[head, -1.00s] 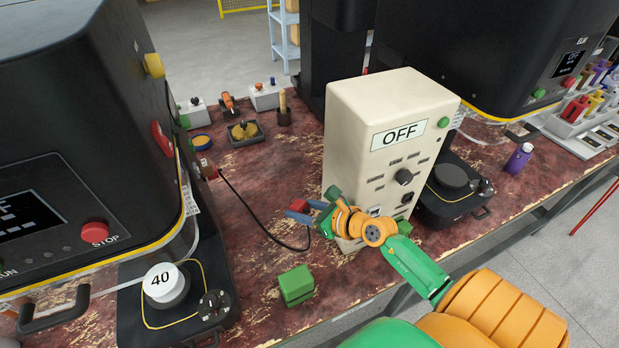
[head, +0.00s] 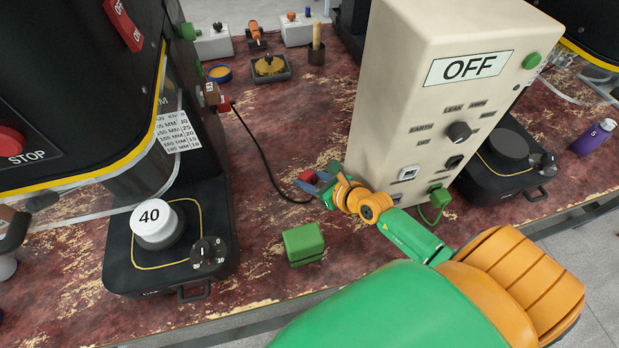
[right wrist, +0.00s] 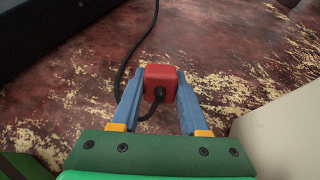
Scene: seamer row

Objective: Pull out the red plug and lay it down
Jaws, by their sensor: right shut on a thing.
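The red plug (head: 306,176) is between the blue fingers of my right gripper (head: 322,183), beside the lower left of the cream tester box marked OFF (head: 415,100). In the right wrist view the red plug (right wrist: 160,82) is pinched between both fingertips (right wrist: 161,80), with a black cable coming from its near face. The plug is clear of any socket. I cannot tell whether it touches the bench. My left gripper is not in view.
A green block (head: 303,243) lies on the worn red bench (head: 260,275) near my right gripper. A green plug (head: 440,197) sits in the tester's front. A black stand with a white weight marked 40 (head: 155,224) is at left. Bare bench lies around the cable.

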